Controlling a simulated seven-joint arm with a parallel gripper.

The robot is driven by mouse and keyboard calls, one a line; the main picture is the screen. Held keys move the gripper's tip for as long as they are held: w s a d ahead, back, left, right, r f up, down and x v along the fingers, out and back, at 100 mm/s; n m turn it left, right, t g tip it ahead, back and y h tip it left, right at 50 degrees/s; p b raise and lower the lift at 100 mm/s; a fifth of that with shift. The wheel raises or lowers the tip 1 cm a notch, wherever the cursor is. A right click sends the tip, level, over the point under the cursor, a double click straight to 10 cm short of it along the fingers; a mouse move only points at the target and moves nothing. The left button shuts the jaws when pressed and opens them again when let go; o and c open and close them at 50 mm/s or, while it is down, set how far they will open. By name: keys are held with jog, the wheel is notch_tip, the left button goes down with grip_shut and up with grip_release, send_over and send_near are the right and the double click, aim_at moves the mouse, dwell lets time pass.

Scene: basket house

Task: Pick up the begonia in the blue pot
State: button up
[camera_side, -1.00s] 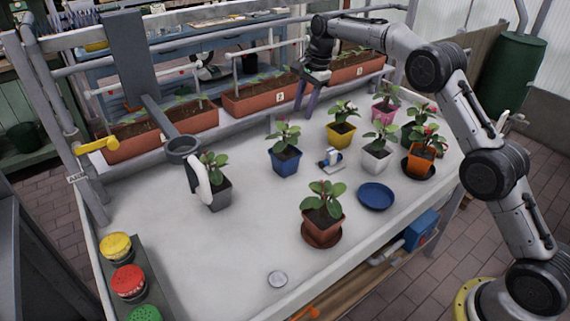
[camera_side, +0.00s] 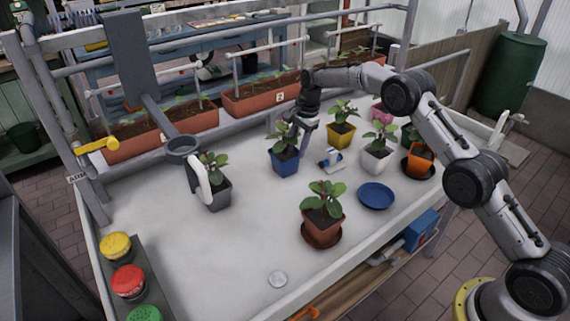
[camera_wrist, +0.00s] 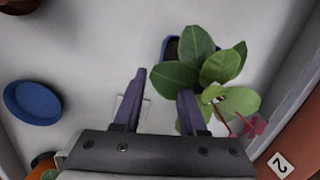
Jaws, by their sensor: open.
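The begonia (camera_side: 283,134) has green leaves and stands upright in a blue pot (camera_side: 285,162) on the pale bench, left of the bench's middle in the side view. In the wrist view its leaves (camera_wrist: 205,75) spread over most of the blue pot (camera_wrist: 170,48), and a pink flower hangs at the right. My gripper (camera_side: 304,140) is just right of the plant in the side view, pointing down. In the wrist view my gripper (camera_wrist: 160,98) is open, with nothing held between its purple fingers. The right finger overlaps the leaf edges; I cannot tell if it touches them.
A grey pot (camera_side: 216,194) is at the left, a terracotta pot (camera_side: 322,229) in front. A blue saucer (camera_side: 376,196) lies at the right. Planter boxes (camera_side: 259,97) line the back.

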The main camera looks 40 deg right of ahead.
jog(key=shift+w+a+f, duration=0.1)
jog(key=shift+w+f, duration=0.05)
jog(key=shift+f, duration=0.6)
jog(key=shift+w+a+f, duration=0.1)
jog(key=shift+f, duration=0.65)
jog(key=shift+c, duration=0.2)
grip_shut()
